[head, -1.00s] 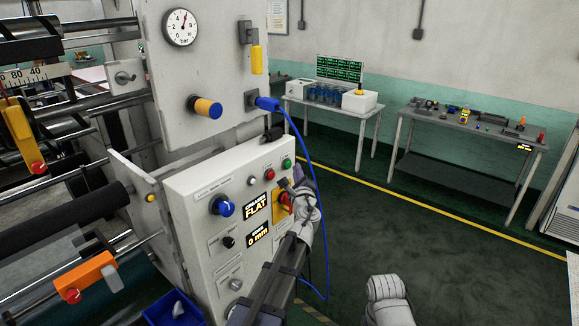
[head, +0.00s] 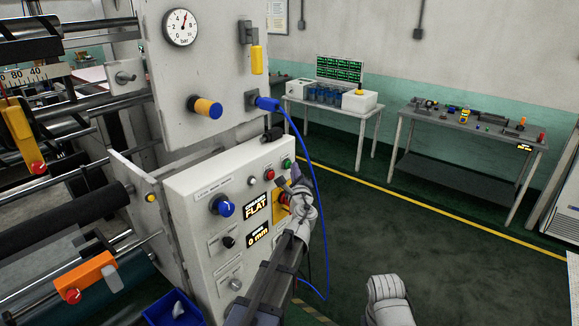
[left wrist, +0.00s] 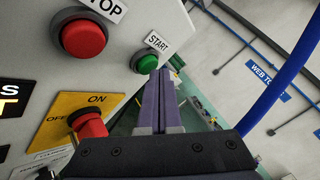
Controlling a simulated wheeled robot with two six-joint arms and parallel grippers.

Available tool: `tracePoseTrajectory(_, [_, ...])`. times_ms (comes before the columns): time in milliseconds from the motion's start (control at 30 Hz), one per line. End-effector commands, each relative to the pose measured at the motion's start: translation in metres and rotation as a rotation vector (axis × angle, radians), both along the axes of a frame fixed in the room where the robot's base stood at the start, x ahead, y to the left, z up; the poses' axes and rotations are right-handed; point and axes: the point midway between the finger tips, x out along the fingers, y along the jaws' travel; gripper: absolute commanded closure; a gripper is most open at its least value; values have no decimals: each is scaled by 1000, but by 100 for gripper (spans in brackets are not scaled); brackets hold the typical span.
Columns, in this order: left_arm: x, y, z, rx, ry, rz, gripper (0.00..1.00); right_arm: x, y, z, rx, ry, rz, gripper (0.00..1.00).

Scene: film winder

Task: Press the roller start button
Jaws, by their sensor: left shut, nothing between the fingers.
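The green start button (head: 287,163) is at the upper right corner of the white control panel (head: 190,190). In the left wrist view the green button (left wrist: 145,62) sits below a START label (left wrist: 157,42). My left gripper (head: 295,172) is shut and empty, in front of the panel's right part, just below the green button. In the left wrist view its closed fingers (left wrist: 158,76) point up, with their tips close beside the button's lower right edge. I cannot tell whether they touch it. My right gripper is not in view.
A red stop button (left wrist: 84,38) is left of the green one. A red rotary switch (left wrist: 88,124) on a yellow plate is below. A blue hose (head: 312,190) hangs close to the right of my left gripper. Open floor (head: 400,230) lies to the right.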

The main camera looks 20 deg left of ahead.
Motion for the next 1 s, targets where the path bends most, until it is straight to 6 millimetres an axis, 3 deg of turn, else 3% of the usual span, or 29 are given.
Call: tracePoseTrajectory(1000, [2,7,0,0,-1,1,100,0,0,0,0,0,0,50])
